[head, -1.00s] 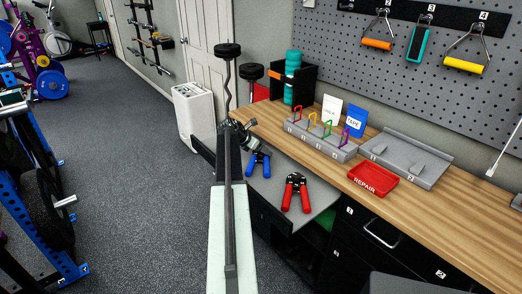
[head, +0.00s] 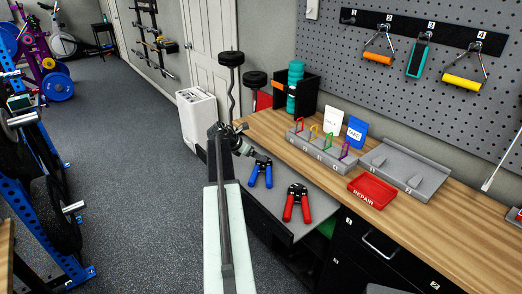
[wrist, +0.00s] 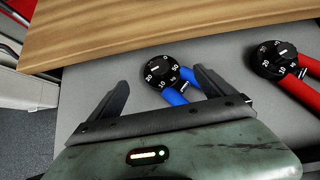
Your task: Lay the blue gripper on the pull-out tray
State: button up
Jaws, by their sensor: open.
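The blue gripper (head: 261,171), a hand gripper with blue handles and a black dial, lies on the grey pull-out tray (head: 283,210). In the wrist view its dial (wrist: 161,72) lies just beyond and between my fingertips, and its blue handles (wrist: 183,94) run partly behind my right finger. My gripper (wrist: 160,88) is open and empty, close to the tray. In the head view my gripper (head: 246,152) is small, beside the dial end of the blue gripper. I cannot tell whether my fingers touch it.
A red hand gripper (head: 297,203) lies to the right on the same tray, also in the wrist view (wrist: 285,65). The wooden worktop (head: 420,222) edge runs along the tray's far side, with a red REPAIR tray (head: 372,190) on it.

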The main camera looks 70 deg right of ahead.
jog(key=w+a+f+m+t+y, duration=0.1)
jog(key=w+a+m, duration=0.1)
jog(key=w+a, duration=0.95)
jog(key=w+a+f+m+t+y+p, duration=0.15)
jog(key=w+a, duration=0.55)
jog(key=a, duration=0.9)
jog(key=w+a+m+t+y, duration=0.1)
jog(key=w+a+m+t, duration=0.15)
jog(key=w+a, duration=0.9)
jog(key=s+a+f+m+y, duration=0.1)
jog(key=s+a+m+y, duration=0.1)
jog(key=a, duration=1.7)
jog(key=s+a+f+m+y, duration=0.1)
jog(key=a+m, duration=0.3)
jog(key=a, duration=1.5)
jog(key=shift+s+a+g+y, duration=0.35)
jog(key=shift+s+y, duration=0.1)
jog(key=shift+y, duration=0.2)
